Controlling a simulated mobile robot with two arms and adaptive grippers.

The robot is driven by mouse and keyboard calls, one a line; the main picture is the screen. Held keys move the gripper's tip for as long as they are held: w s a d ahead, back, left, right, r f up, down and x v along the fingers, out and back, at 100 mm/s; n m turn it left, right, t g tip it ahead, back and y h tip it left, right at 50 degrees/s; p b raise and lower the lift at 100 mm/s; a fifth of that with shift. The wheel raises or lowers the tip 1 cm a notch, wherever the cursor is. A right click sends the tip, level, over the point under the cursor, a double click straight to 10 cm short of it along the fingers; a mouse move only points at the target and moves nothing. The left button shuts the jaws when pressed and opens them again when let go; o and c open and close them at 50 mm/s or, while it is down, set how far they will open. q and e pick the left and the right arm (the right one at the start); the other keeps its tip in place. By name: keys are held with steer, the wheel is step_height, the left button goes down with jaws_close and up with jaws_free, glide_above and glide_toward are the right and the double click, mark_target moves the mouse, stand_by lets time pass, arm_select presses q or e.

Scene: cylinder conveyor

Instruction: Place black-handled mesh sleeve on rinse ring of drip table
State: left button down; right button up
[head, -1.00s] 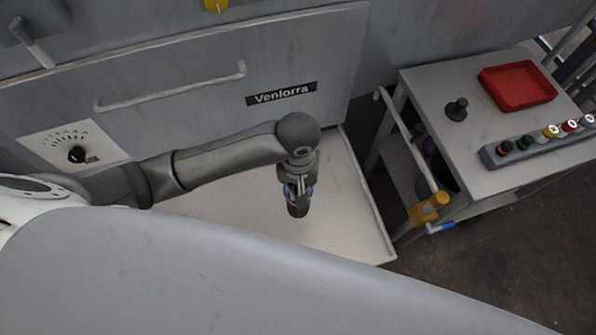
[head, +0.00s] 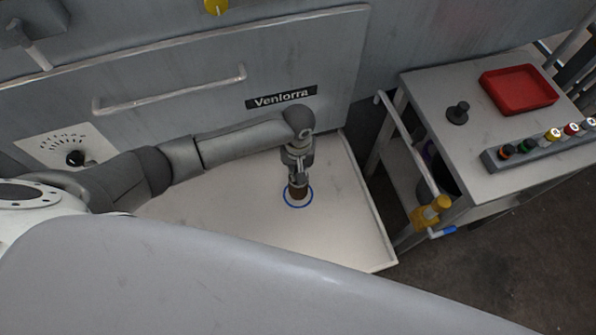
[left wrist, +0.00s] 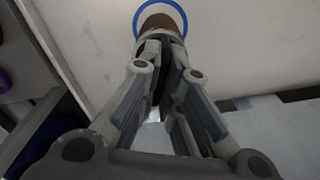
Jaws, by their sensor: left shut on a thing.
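My left gripper (head: 297,180) points down over the white drip table and is shut on the sleeve (head: 298,191). The sleeve shows as a short brown cylinder below the fingers; its black handle is mostly hidden between them. The blue rinse ring (head: 288,204) is a thin circle on the drip table (head: 345,225). In the head view the sleeve's lower end appears inside the ring. In the left wrist view, the sleeve's brown end (left wrist: 160,23) also overlaps the ring (left wrist: 176,8), beyond the gripper (left wrist: 158,50). Whether it touches the table is unclear. My right gripper is not in view.
A grey panel with a bar handle (head: 170,92) stands behind the table. On the right, a cart (head: 480,150) carries a red tray (head: 518,88), a black knobbed piece (head: 458,112) and a rack of coloured-top cylinders (head: 535,142). A yellow fitting (head: 430,212) sits on its rail.

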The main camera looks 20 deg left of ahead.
arm_select(q)
steer(key=shift+f, duration=0.7)
steer(key=c, duration=2.1)
jaws_free()
steer(key=shift+f, duration=0.15)
steer(key=o, duration=0.5)
step_height(320, 180, up, 12)
steer(key=shift+r+p, duration=0.2)
steer(key=shift+p, duration=0.2)
